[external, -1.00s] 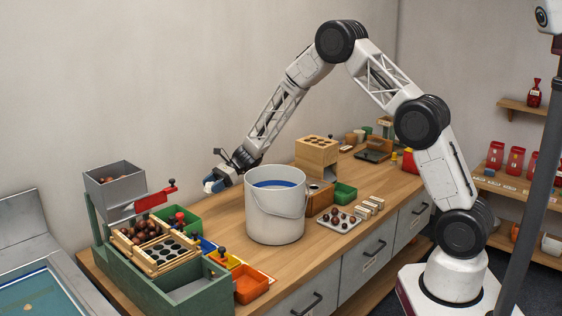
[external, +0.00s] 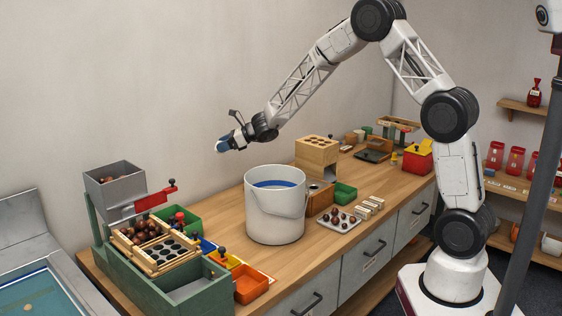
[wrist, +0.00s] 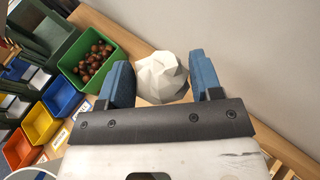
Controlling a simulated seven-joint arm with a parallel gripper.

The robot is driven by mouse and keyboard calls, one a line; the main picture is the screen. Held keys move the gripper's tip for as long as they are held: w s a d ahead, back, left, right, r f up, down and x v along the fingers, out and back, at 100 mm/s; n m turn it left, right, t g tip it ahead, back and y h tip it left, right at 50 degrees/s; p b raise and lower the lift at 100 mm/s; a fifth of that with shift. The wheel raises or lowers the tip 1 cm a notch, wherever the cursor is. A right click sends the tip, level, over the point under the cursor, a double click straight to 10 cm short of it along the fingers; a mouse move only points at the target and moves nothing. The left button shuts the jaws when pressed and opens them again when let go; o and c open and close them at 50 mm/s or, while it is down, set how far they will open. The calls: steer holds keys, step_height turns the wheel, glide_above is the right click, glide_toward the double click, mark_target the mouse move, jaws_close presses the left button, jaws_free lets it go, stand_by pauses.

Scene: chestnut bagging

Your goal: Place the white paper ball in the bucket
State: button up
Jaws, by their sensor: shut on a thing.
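The white paper ball (wrist: 161,76) is a crumpled, faceted ball between my two blue fingers in the wrist view. My gripper (wrist: 160,82) is shut on it. In the external view my gripper (external: 222,146) is in the air above the table, up and to the left of the bucket; the ball is hard to make out there. The bucket (external: 275,215) is white with a blue band inside and a wire handle, and stands upright on the table. Its bottom inside is hidden. A small part of a pale rim shows at the lower left of the wrist view.
A green sorting stand (external: 150,270) with chestnuts is left of the bucket. A green bin of chestnuts (wrist: 120,52) and blue, yellow and orange bins show in the wrist view. A wooden block (external: 316,152) and a chestnut tray (external: 339,221) are right of the bucket.

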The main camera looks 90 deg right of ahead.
steer(key=s+d+r+m+g+h, duration=0.1)
steer(key=s+d+r+m+h, duration=0.2)
steer(key=s, duration=0.4)
steer(key=s+d+r+m+g+h, duration=0.2)
steer(key=s+d+r+m+h, duration=0.1)
steer(key=s+r+m+h, duration=0.1)
steer(key=shift+s+r+m+h, duration=0.4)
steer(key=shift+s+r+h, duration=0.4)
steer(key=shift+s+r, duration=0.75)
steer(key=shift+s+f, duration=0.15)
steer(key=shift+f, duration=0.15)
